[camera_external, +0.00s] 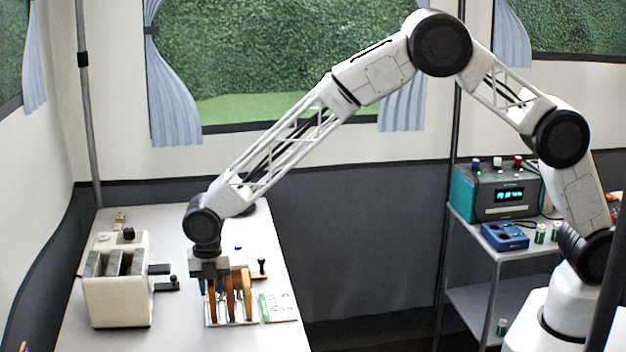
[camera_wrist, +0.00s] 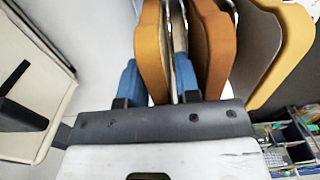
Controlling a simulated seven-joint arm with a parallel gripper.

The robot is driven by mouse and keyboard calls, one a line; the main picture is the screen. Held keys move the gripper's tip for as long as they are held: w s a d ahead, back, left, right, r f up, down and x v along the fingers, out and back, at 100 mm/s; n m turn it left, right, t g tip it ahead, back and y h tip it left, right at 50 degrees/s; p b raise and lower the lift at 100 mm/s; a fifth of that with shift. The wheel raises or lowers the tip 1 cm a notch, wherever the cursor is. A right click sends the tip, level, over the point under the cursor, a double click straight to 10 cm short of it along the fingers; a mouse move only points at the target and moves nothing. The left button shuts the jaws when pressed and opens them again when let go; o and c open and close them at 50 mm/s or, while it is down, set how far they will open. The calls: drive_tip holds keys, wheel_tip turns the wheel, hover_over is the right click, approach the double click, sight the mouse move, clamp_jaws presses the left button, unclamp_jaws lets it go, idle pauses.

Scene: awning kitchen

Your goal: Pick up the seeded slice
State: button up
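Several bread slices stand on edge in a white rack (camera_external: 230,322) on the counter. In the wrist view they are a tan-orange slice (camera_wrist: 150,45), a brown slice (camera_wrist: 214,50), a dark grey-brown slice (camera_wrist: 256,50) and a tan slice (camera_wrist: 292,50). I cannot make out seeds on any of them. My gripper (camera_external: 211,290) points down at the left end of the rack. In the wrist view, its blue fingers (camera_wrist: 157,82) stand either side of the tan-orange slice, very close to its faces. I cannot tell whether they press on it. The slice's lower part is hidden.
A cream toaster (camera_external: 118,290) with a side lever stands left of the rack, close to my gripper. A white card with green edge (camera_external: 279,307) lies right of the rack. A metal shelf with a teal device (camera_external: 500,195) stands at the right, across a gap.

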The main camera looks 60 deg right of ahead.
drive_tip(key=shift+f, duration=0.25)
drive_tip(key=shift+c, duration=0.3)
drive_tip(key=c, duration=0.4)
drive_tip(key=shift+r, duration=0.1)
drive_tip(key=shift+c, duration=0.2)
drive_tip(key=shift+r, duration=4.95)
drive_tip(key=w+a+r, duration=0.4)
drive_tip(key=w+a, duration=0.2)
drive_tip(key=w, duration=0.2)
drive_tip(key=w+a+r, duration=0.4)
drive_tip(key=w+a, duration=0.2)
drive_tip(key=w, duration=0.1)
drive_tip(key=shift+w+a+r, duration=0.15)
drive_tip(key=shift+w+r, duration=0.2)
drive_tip(key=shift+w, duration=0.05)
